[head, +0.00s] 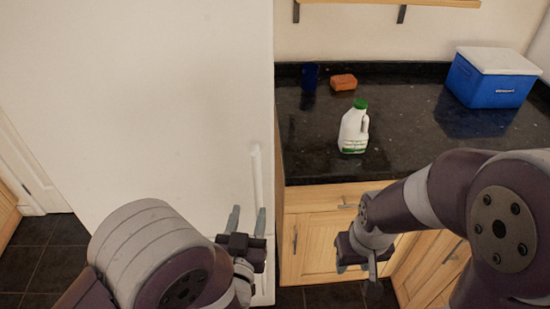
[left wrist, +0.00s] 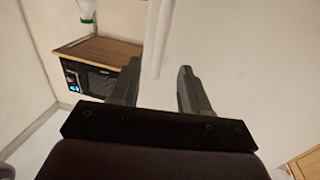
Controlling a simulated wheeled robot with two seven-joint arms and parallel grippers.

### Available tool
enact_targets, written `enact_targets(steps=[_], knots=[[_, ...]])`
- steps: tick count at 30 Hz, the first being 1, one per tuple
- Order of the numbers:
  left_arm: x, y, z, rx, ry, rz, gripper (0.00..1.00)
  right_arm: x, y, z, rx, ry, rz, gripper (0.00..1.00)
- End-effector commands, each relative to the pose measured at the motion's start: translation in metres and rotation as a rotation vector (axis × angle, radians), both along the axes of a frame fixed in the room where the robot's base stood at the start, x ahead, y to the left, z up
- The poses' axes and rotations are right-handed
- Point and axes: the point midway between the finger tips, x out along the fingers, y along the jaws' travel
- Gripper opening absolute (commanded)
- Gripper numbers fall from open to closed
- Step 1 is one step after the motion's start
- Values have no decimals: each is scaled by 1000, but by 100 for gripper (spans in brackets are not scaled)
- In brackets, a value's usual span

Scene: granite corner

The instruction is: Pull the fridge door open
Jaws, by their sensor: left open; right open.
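The white fridge door (head: 150,110) fills the left of the head view and looks shut. Its slim white upright handle (head: 256,175) is near the door's right edge. My left gripper (head: 247,220) is open, with its fingertips close to the lower part of the handle. In the left wrist view the handle (left wrist: 155,45) reaches down to the gap between the two open fingers (left wrist: 158,80); I cannot tell whether they touch it. My right gripper (head: 362,268) is open and empty in front of the wooden cabinets.
A black granite counter (head: 410,130) right of the fridge holds a milk jug (head: 354,128) with a green cap, an orange sponge (head: 343,82), a dark blue cup (head: 310,77) and a blue cooler (head: 490,80) with a white lid. Wooden cabinets (head: 320,240) stand below.

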Motion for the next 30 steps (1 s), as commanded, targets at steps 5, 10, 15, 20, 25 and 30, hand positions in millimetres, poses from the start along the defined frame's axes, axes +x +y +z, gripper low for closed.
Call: enact_targets(steps=[5, 10, 15, 20, 25, 30], knots=[[27, -4, 3, 0, -12, 5, 46, 0, 0, 5, 0, 0, 0, 43], [72, -13, 3, -1, -11, 4, 46, 0, 0, 12, 0, 0, 0, 43], [104, -20, 2, 1, -10, 0, 46, 0, 0, 15, 0, 0, 0, 43], [119, -24, 1, 0, -9, 0, 46, 0, 0, 17, 0, 0, 0, 43], [123, -25, 1, 0, -9, -2, 46, 0, 0, 17, 0, 0, 0, 43], [122, -24, 1, 0, -9, -1, 40, 0, 0, 17, 0, 0, 0, 43]])
